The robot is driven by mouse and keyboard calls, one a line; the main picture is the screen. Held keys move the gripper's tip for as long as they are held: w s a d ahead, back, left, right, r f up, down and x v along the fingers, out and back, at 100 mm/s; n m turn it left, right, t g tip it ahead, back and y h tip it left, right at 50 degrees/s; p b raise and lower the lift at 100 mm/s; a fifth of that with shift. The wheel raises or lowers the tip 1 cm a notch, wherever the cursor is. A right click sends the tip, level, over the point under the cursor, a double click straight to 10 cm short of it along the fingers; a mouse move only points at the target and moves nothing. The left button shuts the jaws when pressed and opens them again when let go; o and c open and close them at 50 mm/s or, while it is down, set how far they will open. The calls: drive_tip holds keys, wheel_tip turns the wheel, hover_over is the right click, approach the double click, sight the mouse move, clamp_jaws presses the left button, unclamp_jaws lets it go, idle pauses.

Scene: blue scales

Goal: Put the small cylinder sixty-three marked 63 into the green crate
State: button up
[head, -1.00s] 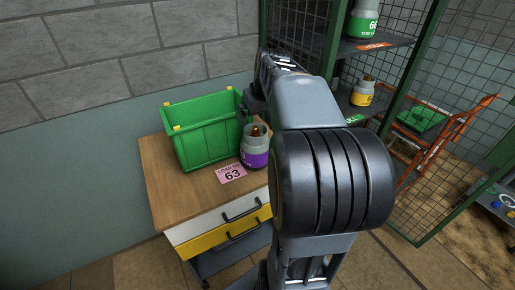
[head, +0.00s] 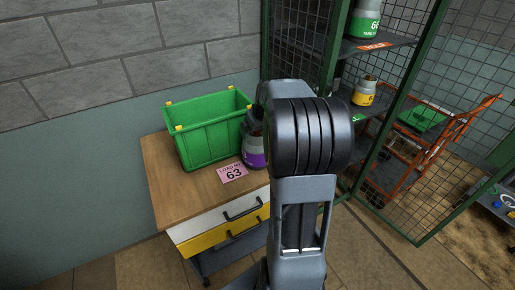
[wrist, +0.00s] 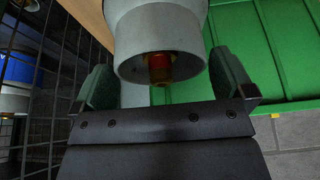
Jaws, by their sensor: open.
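The small cylinder (head: 252,158), grey with a purple band, stands upright on the wooden cabinet top, just right of the green crate. My arm hides its right part, and I cannot read a number on it. In the wrist view the cylinder's grey collar (wrist: 137,67) with a brass and red valve lies between the two fingers of my gripper (wrist: 165,78). The gripper is open, and I cannot tell whether a finger touches the cylinder. The green crate (head: 208,142) stands open-topped on the cabinet; its side also shows at right in the wrist view (wrist: 280,45).
A pink card (head: 232,172) reading "LOAD ME 63" lies on the cabinet top (head: 185,197). A green mesh cage with shelves (head: 385,42) stands at right, holding a green-banded and a yellow-banded cylinder (head: 365,92). An orange trolley (head: 440,137) stands beyond it.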

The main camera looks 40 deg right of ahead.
drive_tip(key=shift+x, duration=1.1)
drive_tip(key=shift+c, duration=0.3)
drive_tip(key=c, duration=1.5)
drive_tip(key=shift+w+r, duration=0.1)
drive_tip(key=shift+r, duration=0.05)
drive_tip(key=shift+c, duration=1.1)
